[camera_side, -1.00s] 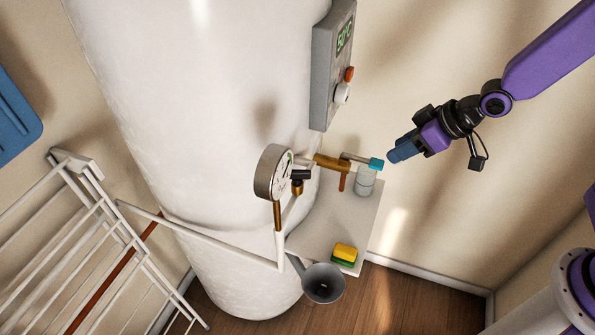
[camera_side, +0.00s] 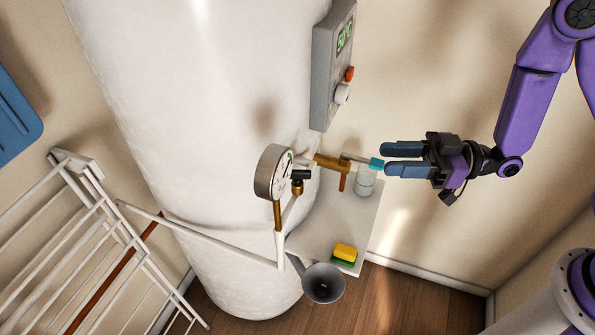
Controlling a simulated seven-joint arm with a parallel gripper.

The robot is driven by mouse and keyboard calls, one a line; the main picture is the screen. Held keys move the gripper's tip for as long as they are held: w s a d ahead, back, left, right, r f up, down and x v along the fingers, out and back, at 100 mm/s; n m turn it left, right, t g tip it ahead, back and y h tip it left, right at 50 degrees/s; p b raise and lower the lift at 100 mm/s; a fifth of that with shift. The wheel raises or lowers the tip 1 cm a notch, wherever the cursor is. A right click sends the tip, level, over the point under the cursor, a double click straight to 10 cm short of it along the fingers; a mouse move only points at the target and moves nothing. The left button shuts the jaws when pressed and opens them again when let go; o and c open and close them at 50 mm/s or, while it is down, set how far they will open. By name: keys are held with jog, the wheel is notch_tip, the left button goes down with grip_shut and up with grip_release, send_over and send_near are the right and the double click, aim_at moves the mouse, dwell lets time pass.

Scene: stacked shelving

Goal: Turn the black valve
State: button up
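The black valve (camera_side: 301,175) is a small dark handle on the brass pipework, just right of the round pressure gauge (camera_side: 273,171). A brass fitting (camera_side: 331,163) and a lever with a cyan end (camera_side: 376,164) lie to its right. My gripper (camera_side: 387,158) is right of the cyan end, with its blue fingers pointing left. The fingers are parallel with a gap between them, open and empty. The fingertips are close to the cyan end; whether they touch it I cannot tell. The black valve is well left of the fingertips.
A big white tank (camera_side: 200,110) stands behind the pipework, with a grey control box (camera_side: 332,70) above. A shelf (camera_side: 320,225) holds a glass jar (camera_side: 365,183) and a yellow-green sponge (camera_side: 345,252). A grey funnel (camera_side: 323,284) hangs below. A white rack (camera_side: 100,230) is at left.

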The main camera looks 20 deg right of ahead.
send_near(297, 171)
jog(key=x, duration=1)
jog(key=shift+f, duration=0.4)
grip_shut()
